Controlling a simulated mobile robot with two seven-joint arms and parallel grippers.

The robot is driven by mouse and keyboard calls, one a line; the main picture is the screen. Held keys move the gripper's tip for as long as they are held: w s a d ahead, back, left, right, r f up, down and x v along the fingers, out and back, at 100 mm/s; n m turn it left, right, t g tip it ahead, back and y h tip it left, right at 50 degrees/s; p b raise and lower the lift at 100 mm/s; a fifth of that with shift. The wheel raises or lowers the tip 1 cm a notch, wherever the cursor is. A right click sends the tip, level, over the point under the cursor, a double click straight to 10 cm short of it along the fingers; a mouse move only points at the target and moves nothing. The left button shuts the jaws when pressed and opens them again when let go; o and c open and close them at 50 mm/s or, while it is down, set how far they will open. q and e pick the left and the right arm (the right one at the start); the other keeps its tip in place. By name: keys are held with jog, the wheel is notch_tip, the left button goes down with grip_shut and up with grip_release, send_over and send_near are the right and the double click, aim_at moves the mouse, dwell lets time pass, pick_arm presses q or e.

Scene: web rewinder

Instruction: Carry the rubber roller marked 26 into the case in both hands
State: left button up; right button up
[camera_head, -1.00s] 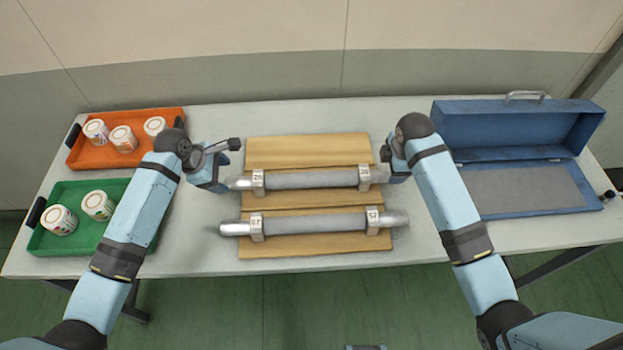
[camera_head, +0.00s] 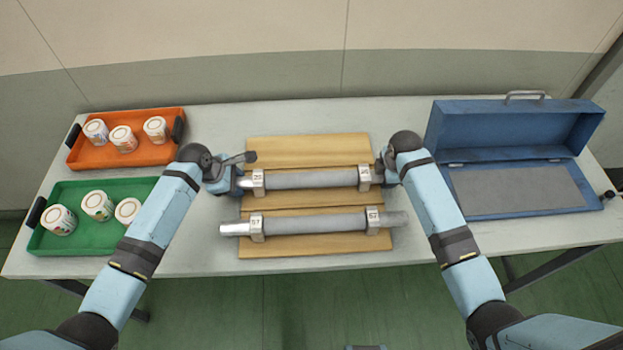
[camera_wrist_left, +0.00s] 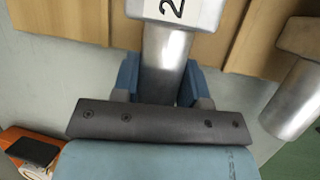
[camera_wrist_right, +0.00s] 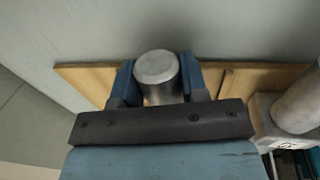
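The upper grey roller (camera_head: 312,179) lies across the wooden boards, with metal shaft ends and a labelled block at each end. Its label starts with 2; the second digit is too small to read surely. My left gripper (camera_head: 238,181) is at its left shaft end; in the left wrist view its fingers flank the shaft (camera_wrist_left: 165,65). My right gripper (camera_head: 383,172) is at the right end; its fingers flank the shaft end (camera_wrist_right: 157,68). No clear gap shows at either, but grip is uncertain. The blue case (camera_head: 520,187) stands open at the right, its grey lining bare.
A second roller (camera_head: 315,223), seemingly marked 57, lies just in front on the boards (camera_head: 308,150). An orange tray (camera_head: 88,155) and a green tray (camera_head: 75,241) with white cans stand at the left. Bare table lies between boards and case.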

pick_arm(q)
grip_shut()
pick_arm(e)
grip_shut()
pick_arm(q)
jog(key=shift+w+r, duration=0.1)
jog(key=shift+r, duration=0.15)
pick_arm(e)
jog(key=shift+w+r, duration=0.1)
jog(key=shift+r, duration=0.15)
